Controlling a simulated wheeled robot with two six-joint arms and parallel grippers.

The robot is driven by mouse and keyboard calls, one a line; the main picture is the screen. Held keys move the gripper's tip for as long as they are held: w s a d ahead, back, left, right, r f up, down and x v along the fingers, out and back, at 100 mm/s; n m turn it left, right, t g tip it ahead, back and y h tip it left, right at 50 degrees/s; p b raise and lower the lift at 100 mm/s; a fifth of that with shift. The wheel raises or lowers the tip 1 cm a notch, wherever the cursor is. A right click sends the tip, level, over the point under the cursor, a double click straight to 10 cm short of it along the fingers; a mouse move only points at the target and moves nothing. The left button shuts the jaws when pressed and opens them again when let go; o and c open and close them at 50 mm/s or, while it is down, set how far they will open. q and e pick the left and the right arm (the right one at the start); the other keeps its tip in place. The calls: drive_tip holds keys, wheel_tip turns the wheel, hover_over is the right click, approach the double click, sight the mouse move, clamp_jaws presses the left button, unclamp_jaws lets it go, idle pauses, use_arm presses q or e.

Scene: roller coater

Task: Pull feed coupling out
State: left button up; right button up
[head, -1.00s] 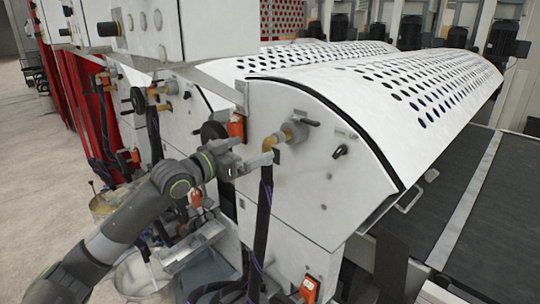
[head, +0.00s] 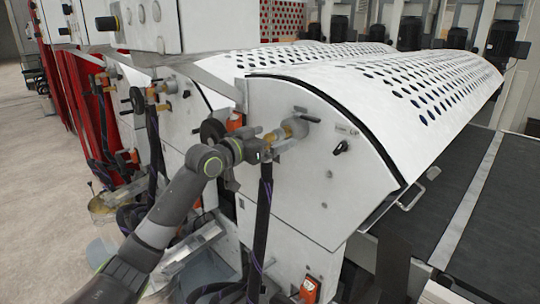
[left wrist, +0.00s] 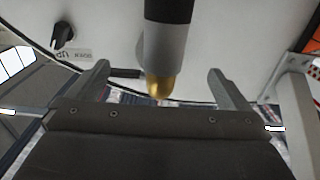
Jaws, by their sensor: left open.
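The feed coupling (head: 294,127), a grey fitting with a brass part, sits on the white end panel (head: 310,175) of the coater. In the left wrist view the coupling (left wrist: 166,45) is black and grey with a brass tip. My left gripper (head: 268,145) is beside the brass part, in front of the panel. In the left wrist view its two fingers (left wrist: 158,68) are wide apart, one to each side of the coupling, with gaps showing. The gripper is empty. The exact depth of the fingers along the coupling is hard to tell. My right gripper is not in view.
A black hose (head: 263,205) hangs down just below the gripper. A black knob (head: 341,147) is on the panel to the right, and an orange switch (head: 234,121) is to the left. The perforated white hood (head: 400,85) extends behind. Open floor (head: 40,180) lies at the left.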

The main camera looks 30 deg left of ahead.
use_arm(q)
drive_tip(key=shift+w+d, duration=0.2)
drive_tip(key=shift+w, duration=0.4)
idle(1.0)
clamp_jaws()
drive_tip(key=shift+s, duration=0.1)
idle(0.6)
drive_tip(key=shift+p, duration=0.35)
